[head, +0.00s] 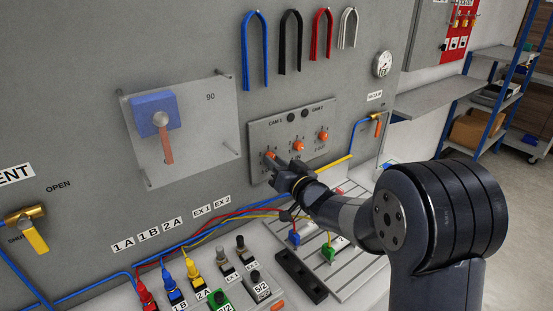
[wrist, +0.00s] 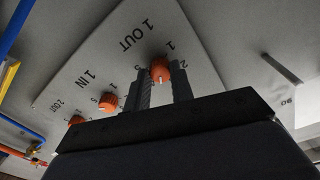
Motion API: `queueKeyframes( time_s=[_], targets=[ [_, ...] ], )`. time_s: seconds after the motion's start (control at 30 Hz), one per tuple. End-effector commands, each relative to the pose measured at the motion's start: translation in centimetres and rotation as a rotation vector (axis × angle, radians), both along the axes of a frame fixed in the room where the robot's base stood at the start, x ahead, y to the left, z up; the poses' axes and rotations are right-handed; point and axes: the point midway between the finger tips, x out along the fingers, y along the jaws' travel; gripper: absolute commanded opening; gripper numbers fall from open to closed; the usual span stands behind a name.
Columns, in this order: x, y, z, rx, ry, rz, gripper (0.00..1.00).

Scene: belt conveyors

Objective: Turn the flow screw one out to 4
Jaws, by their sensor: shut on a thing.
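The flow screw one out is an orange knob (wrist: 160,68) under the label "1 OUT" on a grey panel (wrist: 85,60). In the head view it is the leftmost orange knob (head: 269,155). My gripper (head: 277,162) is at this knob, its two dark fingers on either side of it and shut on it. In the wrist view a small pale mark shows on the knob's lower edge. Some dial numbers, such as 1 and 2, show around it; the fingers hide others, and I cannot read the exact setting.
Two more orange knobs, the middle one (head: 298,146) labelled "1 IN" in the wrist view and the right one (head: 323,136), sit along the same panel. A clear plate (head: 205,120) with a blue block stands left. Coloured plugs (head: 170,285) stand on the bench.

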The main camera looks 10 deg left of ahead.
Motion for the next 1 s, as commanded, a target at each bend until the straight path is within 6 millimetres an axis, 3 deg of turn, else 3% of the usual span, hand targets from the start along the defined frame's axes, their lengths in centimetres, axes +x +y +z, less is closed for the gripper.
queueKeyframes(
  time_s=[0.5,1.0],
  targets=[
    [-0.10,0.06,0.06,0.259,0.297,0.000,0.00],
    [-0.11,0.06,-0.10,0.332,0.378,-0.001,0.00]
  ],
)
